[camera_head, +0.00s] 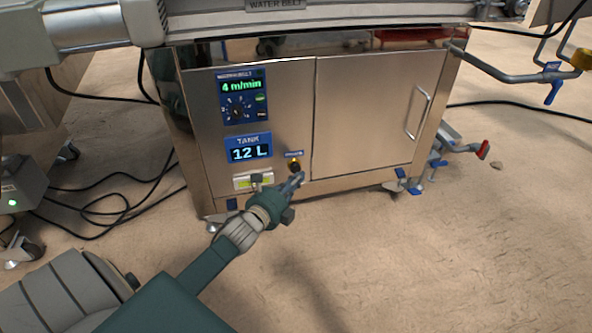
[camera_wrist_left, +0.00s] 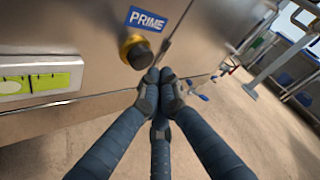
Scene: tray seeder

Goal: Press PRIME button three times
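The PRIME button is a black knob in a yellow ring on the steel cabinet front. It shows in the left wrist view (camera_wrist_left: 137,53) and, small, in the head view (camera_head: 295,166). A blue PRIME label (camera_wrist_left: 146,19) sits above it. My left gripper (camera_head: 297,179) is just in front of and below the button. In the left wrist view its fingers (camera_wrist_left: 160,76) are closed together, with nothing seen between them. The fingertips are close to the button's lower right edge; I cannot tell whether they touch it. My right gripper is not in view.
The steel cabinet (camera_head: 365,115) carries a 4 m/min panel (camera_head: 242,95), a TANK 12 L display (camera_head: 249,147) and a level gauge (camera_wrist_left: 40,82). A door handle (camera_head: 419,113) and pipes are at the right. Cables lie on the left floor. Floor in front is clear.

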